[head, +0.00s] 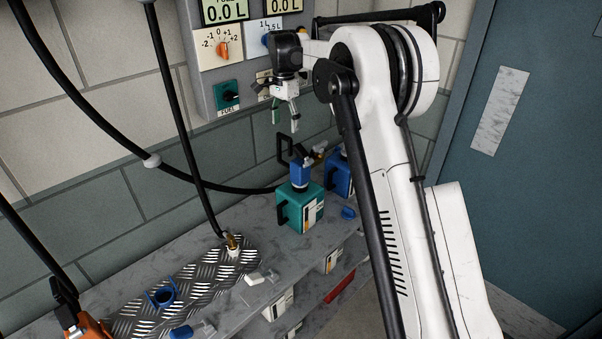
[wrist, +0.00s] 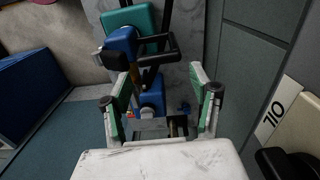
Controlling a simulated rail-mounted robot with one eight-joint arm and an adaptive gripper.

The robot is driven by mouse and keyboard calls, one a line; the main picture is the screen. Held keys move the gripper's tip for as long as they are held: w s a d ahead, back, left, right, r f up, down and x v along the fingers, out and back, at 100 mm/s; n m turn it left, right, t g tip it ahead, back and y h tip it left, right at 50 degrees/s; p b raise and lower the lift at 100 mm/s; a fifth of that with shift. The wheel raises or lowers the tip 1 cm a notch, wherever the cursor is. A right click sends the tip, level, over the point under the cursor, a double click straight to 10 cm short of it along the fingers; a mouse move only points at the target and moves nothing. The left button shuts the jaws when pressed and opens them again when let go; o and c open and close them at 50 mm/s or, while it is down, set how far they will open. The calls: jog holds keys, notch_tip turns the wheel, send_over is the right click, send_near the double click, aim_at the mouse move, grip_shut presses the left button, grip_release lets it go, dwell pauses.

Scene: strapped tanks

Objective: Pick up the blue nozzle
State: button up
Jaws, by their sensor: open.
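The blue nozzle (head: 300,172) with a black handle stands upright in the top of a teal tank (head: 312,210) on the grey bench. In the wrist view the blue nozzle (wrist: 122,46) is at the upper left, above the teal tank (wrist: 143,22), with its black handle loop towards the middle. My gripper (head: 286,120) is open and empty, above the nozzle and apart from it. In the wrist view its two green-padded fingers (wrist: 164,80) are spread, with the nozzle beyond them and to the left.
A blue tank (head: 339,178) with a brass fitting stands close behind the teal one. A blue cap (head: 348,213) lies beside it. A control panel (head: 228,60) is on the wall near my gripper. Black hoses (head: 175,110) hang at left. An orange nozzle (head: 85,325) is at lower left.

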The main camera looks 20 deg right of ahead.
jog(key=shift+s+a+f+p, duration=0.1)
jog(key=shift+f+p, duration=0.3)
jog(key=shift+f, duration=1.7)
grip_shut()
jog(key=shift+r, duration=0.1)
